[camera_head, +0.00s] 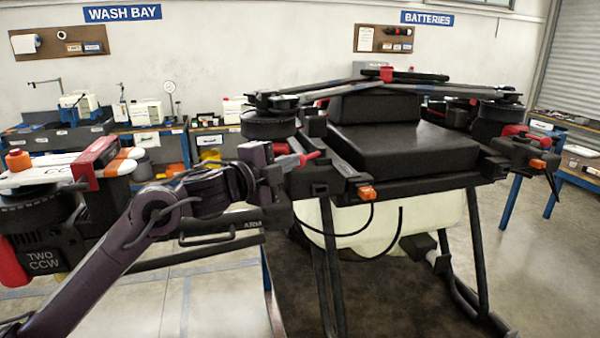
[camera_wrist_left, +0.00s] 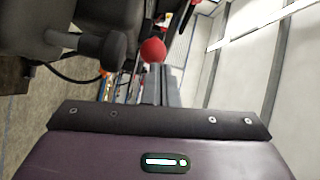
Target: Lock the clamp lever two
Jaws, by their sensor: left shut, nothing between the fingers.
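A red-tipped lever (camera_head: 311,156), which looks like the clamp lever, stands out at the drone's near left corner, by the root of a black arm. In the left wrist view a round red end (camera_wrist_left: 153,50) shows just beyond the fingers. My left gripper (camera_head: 291,161) is at the lever, its fingers shut with nothing between them. Whether they touch the lever I cannot tell. In the left wrist view the dark fingers (camera_wrist_left: 160,88) point toward the red end. The lever's base is partly hidden by my gripper. My right gripper is not in view.
The black drone (camera_head: 400,150) stands on dark legs over a white tank (camera_head: 385,225). At left, a motor pod marked TWO CCW (camera_head: 45,258) and a red clamp (camera_head: 95,158) are close to my left arm. Benches with bottles line the wall. The floor at right is clear.

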